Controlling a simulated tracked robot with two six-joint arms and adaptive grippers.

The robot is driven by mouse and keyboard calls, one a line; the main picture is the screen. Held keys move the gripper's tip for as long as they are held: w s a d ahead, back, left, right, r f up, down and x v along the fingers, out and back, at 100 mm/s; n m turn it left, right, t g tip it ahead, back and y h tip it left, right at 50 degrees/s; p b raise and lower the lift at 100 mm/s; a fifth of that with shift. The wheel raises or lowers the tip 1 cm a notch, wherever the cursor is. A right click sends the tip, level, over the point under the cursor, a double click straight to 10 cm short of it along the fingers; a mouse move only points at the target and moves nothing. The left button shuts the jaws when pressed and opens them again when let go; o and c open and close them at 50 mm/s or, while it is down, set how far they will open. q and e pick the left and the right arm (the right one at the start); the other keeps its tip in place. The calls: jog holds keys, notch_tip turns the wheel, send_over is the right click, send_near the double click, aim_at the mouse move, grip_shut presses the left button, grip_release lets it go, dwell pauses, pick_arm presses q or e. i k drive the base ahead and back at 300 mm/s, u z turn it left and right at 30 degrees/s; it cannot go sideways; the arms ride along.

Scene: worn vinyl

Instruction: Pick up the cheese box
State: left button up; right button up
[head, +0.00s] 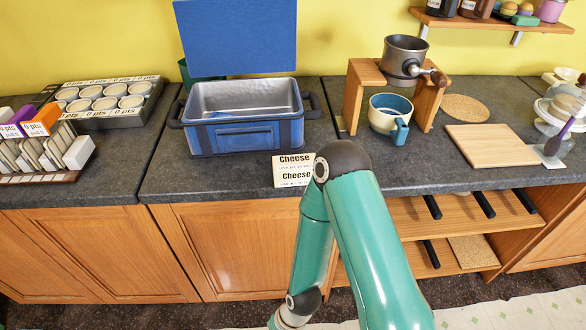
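The cheese box (291,170) is a small whitish box with dark "Cheese" lettering on two faces. Neither gripper shows. The visible arm folds back down toward the bottom of the picture, and its end is out of frame.
A blue bin (234,137) with its lid up stands behind and left of the box. A tray of jars (80,112) and a rack (22,180) are at left. A wooden stand (354,103), blue mug (378,121) and cutting board (488,147) are at right.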

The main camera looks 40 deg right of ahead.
aim_at(288, 170)
jog(key=u, duration=0.3)
jog(key=i, duration=0.2)
jog(key=z, duration=2.7)
jog(key=i, duration=0.15)
jog(key=z, duration=1.3)
jog(key=k, duration=1)
jog(key=u, duration=1.1)
jog(key=i, duration=0.35)
jog(key=z, duration=0.1)
